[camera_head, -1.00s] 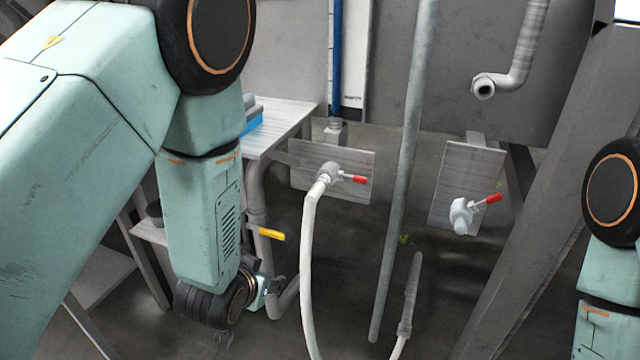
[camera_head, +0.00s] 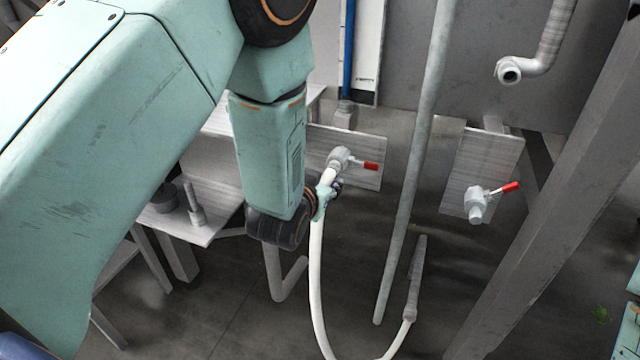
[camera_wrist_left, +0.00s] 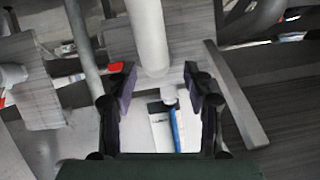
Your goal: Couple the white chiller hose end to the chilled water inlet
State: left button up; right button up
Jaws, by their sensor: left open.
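The white hose (camera_head: 317,270) hangs from a left valve (camera_head: 340,157) with a red lever, on a pale panel. It loops along the floor to a grey, wand-like end (camera_head: 416,285) standing at the right. My left gripper (camera_head: 328,195) is at the upper hose, just below that valve, its fingers partly hidden by the wrist. In the left wrist view the open fingers (camera_wrist_left: 162,84) stand either side of the hose (camera_wrist_left: 150,40), not closed on it. A second red-levered valve (camera_head: 476,203) is on the right panel, with no hose. Which fitting is the chilled water inlet is not clear.
A grey slanting pipe (camera_head: 413,180) stands between the two panels. An open pipe elbow (camera_head: 510,72) juts from the upper right wall. A broad grey beam (camera_head: 560,190) crosses the right side. A low shelf (camera_head: 210,222) stands at left. Floor between is mostly clear.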

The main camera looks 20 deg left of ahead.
aim_at(328, 178)
pick_arm(q)
jog(key=x, duration=0.4)
jog(key=shift+w+d+b, duration=0.1)
jog(key=shift+d+b, duration=0.2)
jog(key=shift+w+a+f, duration=0.15)
jog(key=shift+w+a, duration=0.05)
jog(key=shift+a, duration=0.05)
jog(key=shift+d, duration=0.2)
jog(key=shift+c, duration=1.3)
jog(key=shift+a, duration=0.15)
jog(key=c, duration=0.4)
grip_shut()
jog(key=shift+s, duration=0.15)
jog(key=shift+s+p, duration=0.35)
jog(key=shift+s, duration=0.65)
